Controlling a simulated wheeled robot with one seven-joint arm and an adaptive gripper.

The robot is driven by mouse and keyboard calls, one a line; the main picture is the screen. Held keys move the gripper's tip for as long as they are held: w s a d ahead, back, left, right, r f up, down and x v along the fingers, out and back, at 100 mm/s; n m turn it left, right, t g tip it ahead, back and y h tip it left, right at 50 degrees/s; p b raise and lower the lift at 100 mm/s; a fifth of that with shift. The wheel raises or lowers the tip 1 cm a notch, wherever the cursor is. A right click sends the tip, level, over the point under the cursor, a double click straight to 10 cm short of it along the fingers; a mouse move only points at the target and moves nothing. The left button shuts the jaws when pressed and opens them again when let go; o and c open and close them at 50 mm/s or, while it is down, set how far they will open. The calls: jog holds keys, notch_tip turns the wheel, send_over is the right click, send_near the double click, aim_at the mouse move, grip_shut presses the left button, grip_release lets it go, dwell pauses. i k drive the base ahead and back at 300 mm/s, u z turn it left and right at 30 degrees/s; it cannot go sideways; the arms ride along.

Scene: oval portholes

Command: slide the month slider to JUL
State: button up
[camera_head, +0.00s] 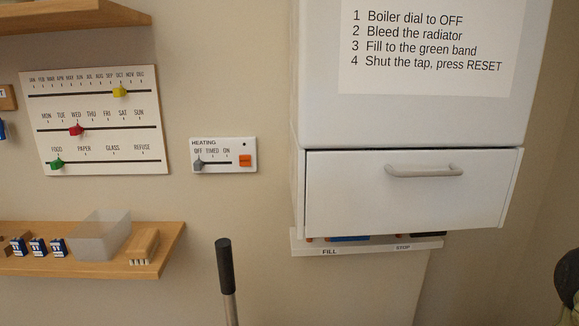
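The month slider is a yellow knob (120,92) on the top slot of a white wall board (105,148) at the left. The knob sits under OCT. The JUL label (89,78) is to its left on the same row, and the slot below that label is bare. My gripper is not in view, so its state and its distance from the slider do not show.
The board also has a red knob (76,129) at WED and a green knob (57,163) at FOOD. A heating panel (223,155) is to the right. A wooden shelf (92,266) with a clear bin (100,236) juts out below. A black-handled pole (225,267) stands in front.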

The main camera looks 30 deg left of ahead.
aim_at(119, 92)
jog(key=z, duration=0.1)
jog(key=k, duration=1.05)
jog(key=u, duration=1.1)
jog(key=i, duration=0.5)
jog(key=u, duration=0.5)
